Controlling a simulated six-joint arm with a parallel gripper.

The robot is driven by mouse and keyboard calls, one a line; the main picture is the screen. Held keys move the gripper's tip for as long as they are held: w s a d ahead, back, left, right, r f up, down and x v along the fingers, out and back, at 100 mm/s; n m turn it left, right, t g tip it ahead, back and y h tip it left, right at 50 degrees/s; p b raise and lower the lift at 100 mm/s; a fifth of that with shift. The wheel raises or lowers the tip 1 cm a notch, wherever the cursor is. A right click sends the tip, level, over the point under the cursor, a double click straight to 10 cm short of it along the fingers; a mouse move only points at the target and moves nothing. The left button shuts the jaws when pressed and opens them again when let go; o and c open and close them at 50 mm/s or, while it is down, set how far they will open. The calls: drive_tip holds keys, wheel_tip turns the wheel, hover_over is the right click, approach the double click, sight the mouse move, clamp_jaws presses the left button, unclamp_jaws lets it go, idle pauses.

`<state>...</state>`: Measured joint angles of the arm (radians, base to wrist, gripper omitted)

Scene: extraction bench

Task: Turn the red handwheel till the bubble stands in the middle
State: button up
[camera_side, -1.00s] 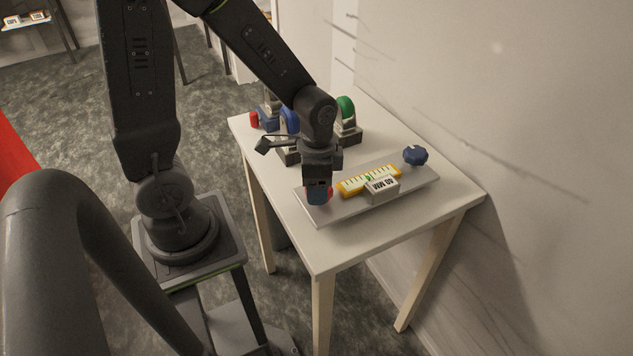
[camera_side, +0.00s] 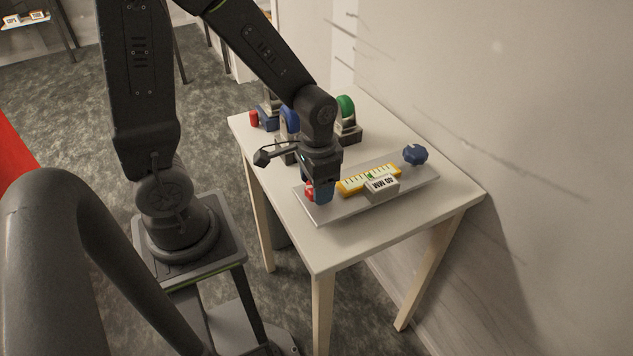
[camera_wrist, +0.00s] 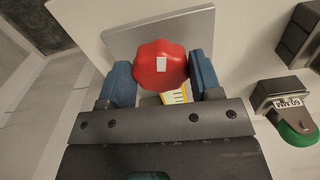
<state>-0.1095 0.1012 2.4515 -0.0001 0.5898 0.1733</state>
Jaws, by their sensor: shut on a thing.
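The red handwheel (camera_wrist: 160,66) sits between the two blue finger pads of my gripper (camera_wrist: 161,80) in the wrist view, a white mark on its top. In the side view my gripper (camera_side: 320,194) points down and is shut on the red handwheel (camera_side: 309,191), which it partly hides. The wheel is at the left end of a grey plate (camera_side: 330,213). A yellow scale (camera_side: 354,184) with dark ticks lies along the plate. A small green spot, seemingly the bubble (camera_side: 370,176), shows near its middle; its exact place is too small to tell.
A blue handwheel (camera_side: 415,154) is at the plate's right end. Behind, a green-topped fixture (camera_side: 347,121), a blue-topped fixture (camera_side: 289,121) and a red knob (camera_side: 254,119) stand on the table (camera_side: 437,198).

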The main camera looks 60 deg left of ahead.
drive_tip(key=shift+w, duration=0.1)
drive_tip(key=o, duration=0.9)
wheel_tip(320, 180, up, 14)
drive_tip(key=shift+f, duration=0.1)
drive_tip(key=shift+s+d+r+n+t, duration=0.15)
drive_tip(key=shift+s+d+r+t, duration=0.45)
drive_tip(key=shift+s+t, duration=0.4)
drive_tip(key=shift+s+d+r+n+t, duration=0.1)
drive_tip(key=shift+s+d+r+t, duration=0.25)
drive_tip(key=shift+s+r+t, duration=0.65)
drive_tip(key=shift+s+d+r+n+t, duration=0.15)
drive_tip(key=shift+s+d+r+t, duration=0.35)
drive_tip(key=shift+s+t, duration=0.5)
